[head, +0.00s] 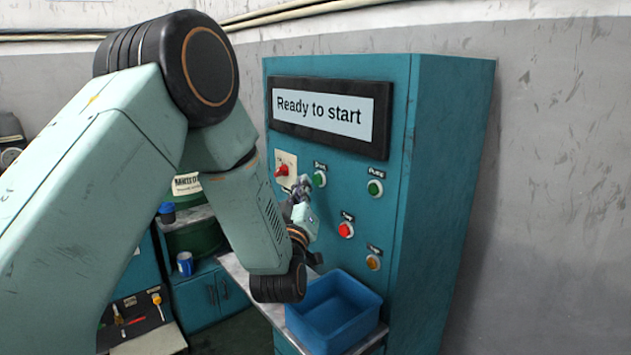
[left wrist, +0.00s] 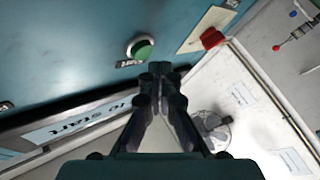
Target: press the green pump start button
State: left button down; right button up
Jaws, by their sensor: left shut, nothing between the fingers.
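Two green buttons are on the teal control cabinet (head: 440,190). The left green button (head: 319,178) is just right of my left gripper (head: 301,184); the other green button (head: 375,187) is farther right. Their small labels are too blurred to read surely. My left gripper is shut and empty, its fingertips near the panel. In the left wrist view, one green button (left wrist: 140,48) in a pale ring lies just beyond and left of the shut fingertips (left wrist: 161,70), with a gap in the picture. I cannot tell whether the fingers touch the panel. My right gripper is not in view.
A red switch (head: 282,170) on a cream plate is left of the gripper. A red button (head: 345,230) and an amber button (head: 373,263) are lower. The display (head: 320,108) reads "Ready to start". A blue bin (head: 335,310) stands below the panel.

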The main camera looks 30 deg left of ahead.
pick_arm(q)
jog(key=shift+w+d, duration=0.1)
jog(key=shift+d, duration=0.05)
jog(key=shift+w, duration=0.25)
jog(key=shift+w+d+b, duration=0.25)
jog(key=shift+w+b, duration=0.1)
dwell(1.1)
jog(key=shift+s+a, duration=0.35)
jog(key=shift+s, duration=0.4)
jog(key=shift+s+a+p, duration=0.25)
jog(key=shift+s+a, duration=0.05)
jog(key=shift+s, duration=0.45)
jog(key=shift+s+a+p, duration=0.25)
jog(key=shift+s+a, duration=0.1)
jog(key=shift+s, duration=0.4)
jog(key=shift+s+a+p, duration=0.25)
jog(key=shift+s+a, duration=0.05)
jog(key=shift+s, duration=0.45)
